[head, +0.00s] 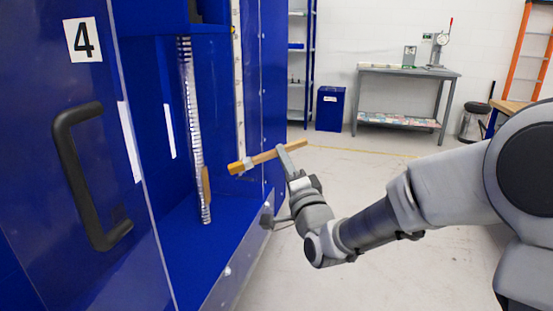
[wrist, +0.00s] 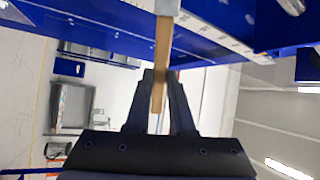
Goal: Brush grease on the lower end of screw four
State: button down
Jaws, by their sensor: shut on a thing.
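The screw (head: 194,120) is a silvery threaded rod standing upright inside the blue machine, behind the panel marked 4. Its lower end (head: 206,214) is close to the blue floor of the bay. A narrow brown patch (head: 206,186) shows beside its lower part; I cannot tell what it is. My gripper (head: 288,155) is shut on the wooden handle of the brush (head: 262,158), to the right of the screw and apart from it. The brush is nearly level, its far end pointing left. The handle also shows between the fingers in the wrist view (wrist: 161,75).
A clear panel with a black handle (head: 82,175) stands at the left. The blue bay floor (head: 185,265) has a metal-faced front edge. A grey workbench (head: 405,73) and a blue bin (head: 331,108) stand far back. The grey floor between is clear.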

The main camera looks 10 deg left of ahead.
jog(key=shift+s+d, duration=0.15)
jog(key=shift+d, duration=1.35)
